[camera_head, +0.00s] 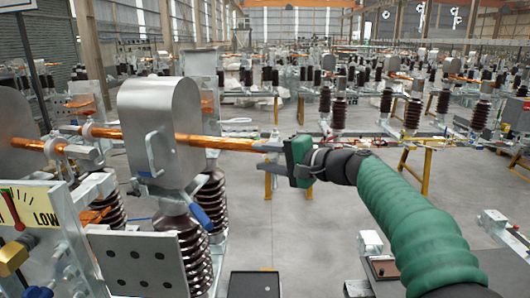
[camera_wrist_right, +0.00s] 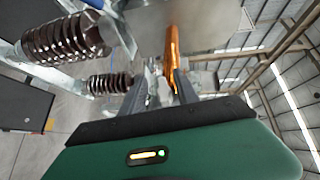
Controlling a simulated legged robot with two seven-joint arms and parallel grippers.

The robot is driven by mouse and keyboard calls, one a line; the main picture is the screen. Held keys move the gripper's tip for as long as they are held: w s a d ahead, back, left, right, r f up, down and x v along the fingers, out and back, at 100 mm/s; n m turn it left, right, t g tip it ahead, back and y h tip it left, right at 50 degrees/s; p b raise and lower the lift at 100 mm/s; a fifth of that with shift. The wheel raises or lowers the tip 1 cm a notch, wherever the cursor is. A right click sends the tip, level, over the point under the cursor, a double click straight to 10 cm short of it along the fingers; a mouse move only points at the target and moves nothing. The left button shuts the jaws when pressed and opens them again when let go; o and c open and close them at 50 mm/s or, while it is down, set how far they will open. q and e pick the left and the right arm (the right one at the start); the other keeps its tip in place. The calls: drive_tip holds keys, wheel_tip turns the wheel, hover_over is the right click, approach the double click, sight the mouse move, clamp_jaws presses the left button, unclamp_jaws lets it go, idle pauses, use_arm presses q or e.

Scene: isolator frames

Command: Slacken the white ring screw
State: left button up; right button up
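Pale ring-shaped fittings sit at the left in the head view, one around the far copper bar (camera_head: 87,130) and one at the nearer bar (camera_head: 50,148). I cannot tell if either is the white ring screw. My right gripper (camera_head: 264,151) is at the right end of the orange copper rod (camera_head: 222,143), which comes out of a grey metal hood (camera_head: 150,105). In the right wrist view, the two fingers (camera_wrist_right: 160,92) are apart, with the copper rod (camera_wrist_right: 172,38) beyond them; contact is unclear. My left gripper is not in view.
Brown ribbed insulators (camera_head: 192,250) stand below the hood, with a blue-handled part (camera_head: 201,216) beside it. A LOW gauge sign (camera_head: 32,215) is at lower left. Grey floor (camera_head: 320,245) is open below my right arm. Several more isolator frames stand behind.

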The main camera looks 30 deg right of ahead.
drive_tip(key=shift+a+r, duration=0.1)
drive_tip(key=shift+a, duration=0.75)
drive_tip(key=shift+w+a, duration=0.2)
drive_tip(key=shift+a, duration=0.35)
drive_tip(key=c, duration=0.5)
drive_tip(key=shift+c, duration=1)
drive_tip(key=shift+d, duration=0.15)
clamp_jaws()
drive_tip(key=shift+w+d, duration=0.15)
drive_tip(key=shift+d, duration=0.3)
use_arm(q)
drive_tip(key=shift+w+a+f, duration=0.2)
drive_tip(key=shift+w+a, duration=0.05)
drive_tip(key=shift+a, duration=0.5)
use_arm(e)
drive_tip(key=shift+a, duration=0.1)
